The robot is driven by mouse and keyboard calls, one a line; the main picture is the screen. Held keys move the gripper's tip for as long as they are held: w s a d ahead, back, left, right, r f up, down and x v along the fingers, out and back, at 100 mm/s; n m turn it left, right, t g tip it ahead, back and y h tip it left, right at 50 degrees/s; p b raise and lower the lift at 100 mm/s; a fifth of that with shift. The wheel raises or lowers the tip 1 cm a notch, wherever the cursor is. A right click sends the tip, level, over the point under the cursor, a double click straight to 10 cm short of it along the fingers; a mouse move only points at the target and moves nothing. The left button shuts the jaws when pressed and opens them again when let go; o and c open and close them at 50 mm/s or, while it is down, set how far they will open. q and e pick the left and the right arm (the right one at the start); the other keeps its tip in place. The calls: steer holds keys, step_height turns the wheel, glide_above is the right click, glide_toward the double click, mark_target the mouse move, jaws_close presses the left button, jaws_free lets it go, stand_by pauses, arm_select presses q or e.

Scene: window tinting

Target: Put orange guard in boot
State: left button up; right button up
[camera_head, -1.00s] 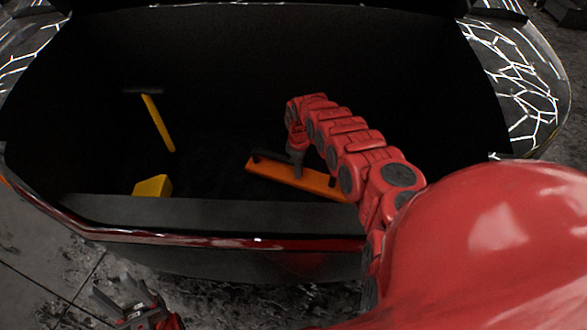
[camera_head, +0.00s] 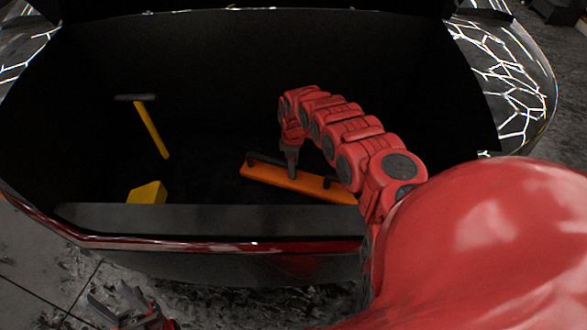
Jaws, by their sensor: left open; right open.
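The orange guard (camera_head: 312,187) is a long orange bar with a dark handle along its top. It lies in the open dark boot (camera_head: 210,219), behind the sill and right of the middle. My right gripper (camera_head: 291,171) reaches into the boot from the right and is at the guard's handle, over its left half. It is open; its fingertips are small and dark, so I cannot tell whether they touch the guard. My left gripper (camera_head: 118,310) is open and empty, low at the left, outside the boot in front of the bumper.
A yellow-handled tool with a dark head (camera_head: 152,130) lies in the left of the boot. A yellow block (camera_head: 147,193) sits near the sill at the left. The red-edged bumper (camera_head: 230,246) runs across the front. My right arm covers the boot's right side.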

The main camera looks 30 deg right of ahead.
step_height(320, 180, up, 9)
steer(key=shift+w+r, duration=0.1)
steer(key=shift+r, duration=0.05)
steer(key=shift+d+r+p, duration=0.1)
steer(key=shift+p, duration=0.25)
